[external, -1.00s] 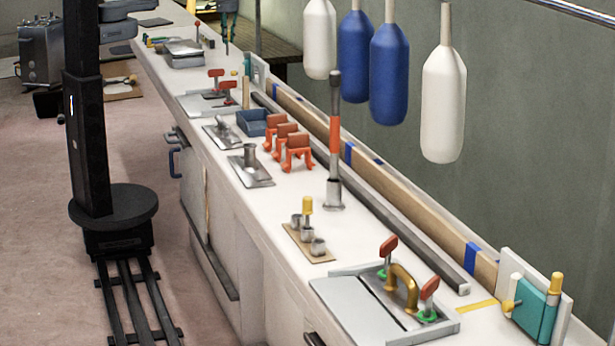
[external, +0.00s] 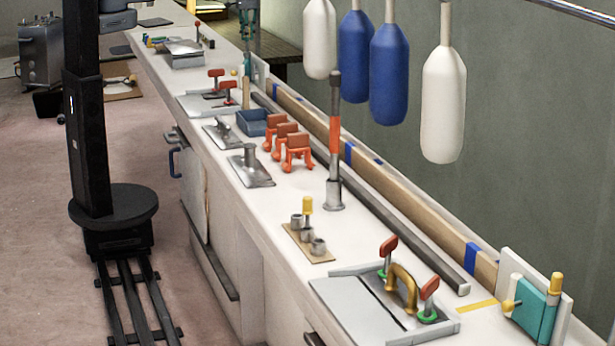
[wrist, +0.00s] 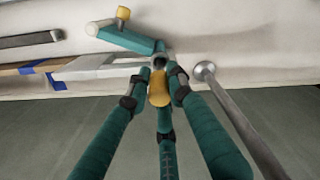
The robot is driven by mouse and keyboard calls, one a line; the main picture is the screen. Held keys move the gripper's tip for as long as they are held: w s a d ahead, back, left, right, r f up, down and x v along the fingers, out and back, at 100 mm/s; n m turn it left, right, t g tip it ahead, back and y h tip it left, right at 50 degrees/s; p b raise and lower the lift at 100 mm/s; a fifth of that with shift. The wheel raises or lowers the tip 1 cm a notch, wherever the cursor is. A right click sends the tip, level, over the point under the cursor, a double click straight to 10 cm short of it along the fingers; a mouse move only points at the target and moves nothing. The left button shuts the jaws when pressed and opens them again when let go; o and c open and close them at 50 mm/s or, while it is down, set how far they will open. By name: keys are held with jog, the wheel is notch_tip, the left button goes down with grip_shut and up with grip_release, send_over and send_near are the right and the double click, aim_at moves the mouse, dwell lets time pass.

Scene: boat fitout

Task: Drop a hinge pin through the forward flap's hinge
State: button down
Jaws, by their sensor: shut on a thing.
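My gripper (wrist: 160,78) is shut on a hinge pin; its yellow head (wrist: 159,95) shows between the teal fingertips in the wrist view. The pin's lower end is hard to make out. A teal flap (wrist: 130,38) with a yellow knob (wrist: 123,13) and a white cylinder lies just beyond the fingertips, beside a pale backing plate (wrist: 95,68). A dark round opening shows near the pin, partly hidden; I cannot tell whether the pin is in it. In the external view, my gripper (external: 246,42) is small, at the far backing plate (external: 261,72).
A metal rod (wrist: 240,120) stands close right of the fingers. A second teal hinge (external: 535,312) with a yellow-headed pin is at the bench's near end. A cup holder (external: 325,259) carries another yellow-headed pin (external: 307,205). Orange stands and a long wooden strip line the bench.

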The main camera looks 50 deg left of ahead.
aim_at(246, 52)
jog(key=shift+f+b, duration=1.95)
jog(key=shift+f, duration=0.9)
jog(key=shift+s+a+f+b, duration=0.15)
jog(key=shift+s+f+b, duration=0.2)
jog(key=shift+s+b, duration=0.15)
jog(key=c, duration=1.8)
grip_release()
jog(key=shift+c, duration=0.2)
jog(key=o, duration=0.4)
jog(key=shift+w+f, duration=0.3)
jog(key=shift+r, duration=0.1)
